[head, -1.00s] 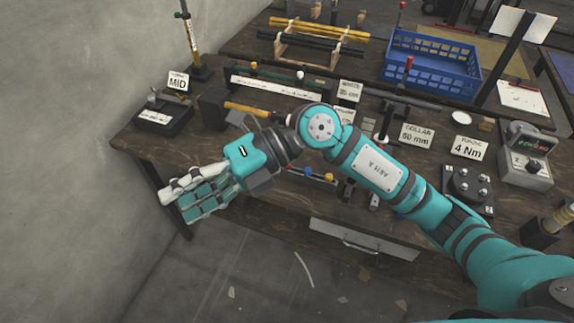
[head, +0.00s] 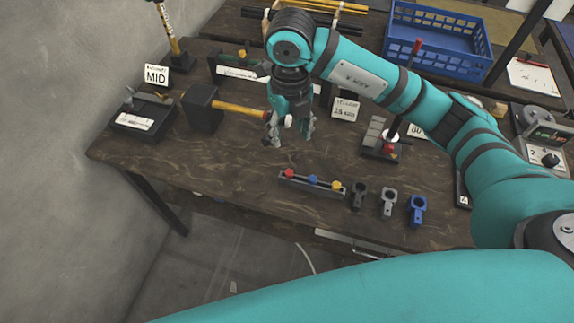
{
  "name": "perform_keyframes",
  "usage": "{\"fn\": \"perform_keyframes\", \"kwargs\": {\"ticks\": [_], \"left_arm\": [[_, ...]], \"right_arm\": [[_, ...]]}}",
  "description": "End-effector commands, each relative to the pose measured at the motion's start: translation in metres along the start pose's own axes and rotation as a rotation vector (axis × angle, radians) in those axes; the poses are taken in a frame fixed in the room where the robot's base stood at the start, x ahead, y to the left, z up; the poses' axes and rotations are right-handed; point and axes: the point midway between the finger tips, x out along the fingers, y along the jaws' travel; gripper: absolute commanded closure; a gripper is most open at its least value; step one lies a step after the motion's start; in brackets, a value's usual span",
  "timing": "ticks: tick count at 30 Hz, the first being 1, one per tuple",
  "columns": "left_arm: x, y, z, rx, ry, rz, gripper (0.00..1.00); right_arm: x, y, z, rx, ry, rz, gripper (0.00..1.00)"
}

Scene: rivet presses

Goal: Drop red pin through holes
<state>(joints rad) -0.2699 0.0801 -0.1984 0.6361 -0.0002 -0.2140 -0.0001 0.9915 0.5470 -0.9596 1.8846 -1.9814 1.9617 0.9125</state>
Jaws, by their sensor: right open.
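The pin rack (head: 310,187) is a low grey block near the table's front edge. It holds a red-topped pin (head: 289,173), a blue-topped pin (head: 312,180) and a yellow-topped pin (head: 336,186). To its right stand three small parts with ring-shaped holes: a black one (head: 359,193), a grey one (head: 388,202) and a blue one (head: 417,209). My right gripper (head: 290,132) points down behind the rack, apart from it. It is open, with nothing seen between its fingers. My left gripper is out of frame.
A hammer (head: 201,108) lies left of my right gripper, its handle close by. A small fixture with a red knob (head: 388,147) stands to the right. A blue crate (head: 428,63) is at the back right. My teal arm covers the right side. The table front-left is clear.

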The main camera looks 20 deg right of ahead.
Motion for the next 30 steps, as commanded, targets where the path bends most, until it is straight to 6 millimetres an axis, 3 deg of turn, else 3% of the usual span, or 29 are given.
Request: {"fn": "perform_keyframes", "kwargs": {"ticks": [3,7,10,12,15,18,24,30], "left_arm": [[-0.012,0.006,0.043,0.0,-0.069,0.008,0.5],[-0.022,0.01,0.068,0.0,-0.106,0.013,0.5],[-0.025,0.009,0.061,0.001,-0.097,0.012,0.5],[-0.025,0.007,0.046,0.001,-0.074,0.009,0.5],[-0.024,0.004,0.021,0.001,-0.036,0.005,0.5],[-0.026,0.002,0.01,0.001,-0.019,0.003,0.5],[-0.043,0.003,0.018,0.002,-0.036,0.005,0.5],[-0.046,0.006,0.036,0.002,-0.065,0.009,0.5]], "right_arm": [[0.025,0.0,-0.001,0.002,0.006,0.001,0.53],[0.053,0.0,-0.001,0.002,0.005,0.001,0.53],[0.071,0.0,-0.001,0.0,0.005,0.001,0.53],[0.081,0.001,-0.001,0.0,0.003,0.001,0.53],[0.088,0.001,-0.001,-0.001,0.001,0.002,0.53],[0.093,0.001,-0.001,-0.001,0.001,0.002,0.53],[0.119,0.003,-0.006,-0.001,0.005,0.001,0.53],[0.141,0.003,-0.004,-0.001,0.0,0.002,0.53]]}}
